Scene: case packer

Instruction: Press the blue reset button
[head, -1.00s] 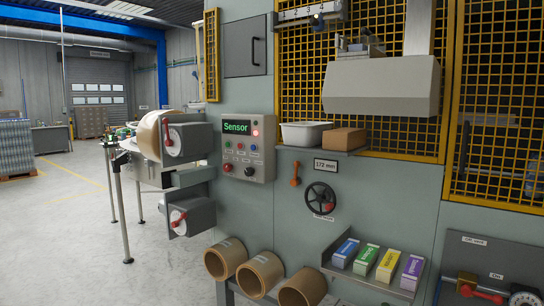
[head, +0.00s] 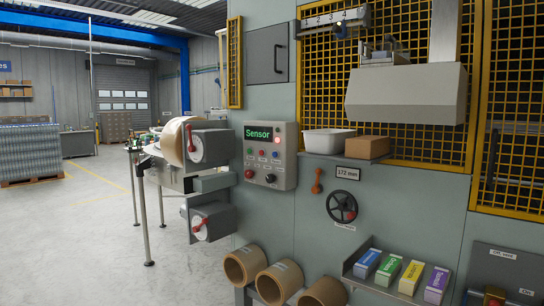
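The control panel (head: 284,182) is a grey box on the machine's front, near the middle of the head view. Below is a row of small buttons. A larger red button (head: 249,174) and a dark knob (head: 270,178) sit lower. Neither of my grippers is in view.
A label roll (head: 175,141) and grey units jut out left of the panel. A shelf (head: 345,157) with a white tub and brown box is at its right, above a handwheel (head: 341,207). Brown cardboard rolls (head: 240,265) stick out below. Floor at left is clear.

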